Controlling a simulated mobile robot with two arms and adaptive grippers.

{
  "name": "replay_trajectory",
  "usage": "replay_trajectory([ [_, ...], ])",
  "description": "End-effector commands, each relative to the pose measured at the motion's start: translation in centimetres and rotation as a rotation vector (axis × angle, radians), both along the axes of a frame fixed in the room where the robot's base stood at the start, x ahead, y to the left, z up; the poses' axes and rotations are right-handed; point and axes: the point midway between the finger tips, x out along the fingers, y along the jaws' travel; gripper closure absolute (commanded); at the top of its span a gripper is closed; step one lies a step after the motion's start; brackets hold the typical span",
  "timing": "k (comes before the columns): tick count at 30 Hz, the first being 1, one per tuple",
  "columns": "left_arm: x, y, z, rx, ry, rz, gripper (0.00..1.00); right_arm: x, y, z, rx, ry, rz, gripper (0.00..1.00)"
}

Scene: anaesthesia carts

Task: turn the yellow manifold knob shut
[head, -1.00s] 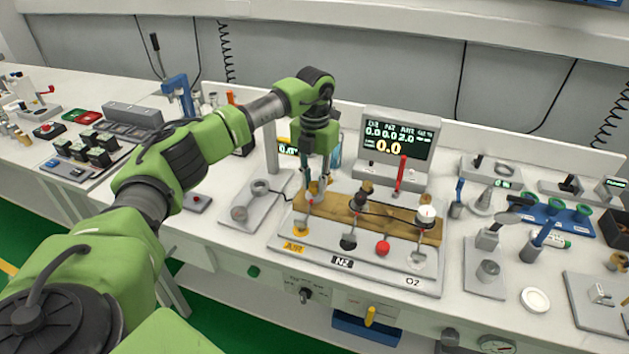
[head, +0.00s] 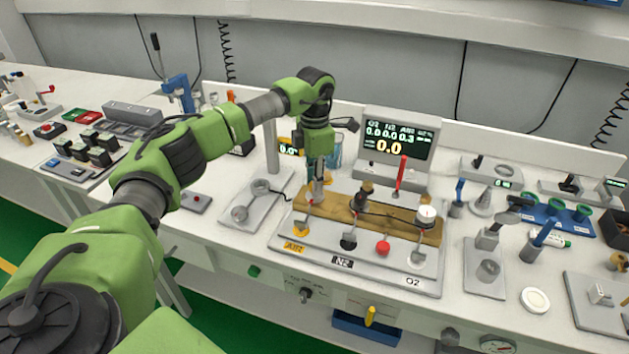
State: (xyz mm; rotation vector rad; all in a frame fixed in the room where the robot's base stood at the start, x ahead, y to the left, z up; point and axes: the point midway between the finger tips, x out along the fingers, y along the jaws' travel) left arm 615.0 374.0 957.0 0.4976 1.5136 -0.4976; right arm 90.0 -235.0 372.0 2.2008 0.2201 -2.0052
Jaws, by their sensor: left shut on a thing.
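The manifold is a brass-brown block (head: 391,222) on a grey base plate with AIR, N2 and O2 labels. My left gripper (head: 317,200) comes down from above at the block's left, AIR end. It is shut on the yellow manifold knob (head: 327,180); only a little yellow shows beside the fingers, which hide most of it. The black knob (head: 366,190) and the white knob (head: 426,214) stand to its right, apart from the gripper. The display (head: 396,140) behind reads about 0.3 in its third column, with a large 0.0 below. My right gripper is out of view.
A red-handled lever (head: 401,175) stands behind the block. A grey fixture (head: 247,208) lies close on the left; more tools stand at right.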

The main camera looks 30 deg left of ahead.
Motion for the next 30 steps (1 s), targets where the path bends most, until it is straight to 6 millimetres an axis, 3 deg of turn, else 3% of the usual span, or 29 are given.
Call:
replay_trajectory([
  [10, 0.11, -0.02, 0.11, -0.002, -0.004, -0.128, 1.0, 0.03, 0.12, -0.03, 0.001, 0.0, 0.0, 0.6],
  [25, 0.12, -0.04, 0.11, -0.001, -0.004, -0.147, 1.0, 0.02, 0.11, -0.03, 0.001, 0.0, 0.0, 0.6],
  [26, 0.12, -0.04, 0.11, -0.001, -0.004, -0.147, 0.76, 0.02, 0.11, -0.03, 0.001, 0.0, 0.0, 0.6],
  [27, 0.11, -0.03, 0.11, -0.001, -0.004, -0.147, 0.65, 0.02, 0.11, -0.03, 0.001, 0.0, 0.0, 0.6],
  [30, 0.09, -0.03, 0.09, -0.001, -0.003, -0.147, 0.62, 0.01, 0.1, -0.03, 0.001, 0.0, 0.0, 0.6],
])
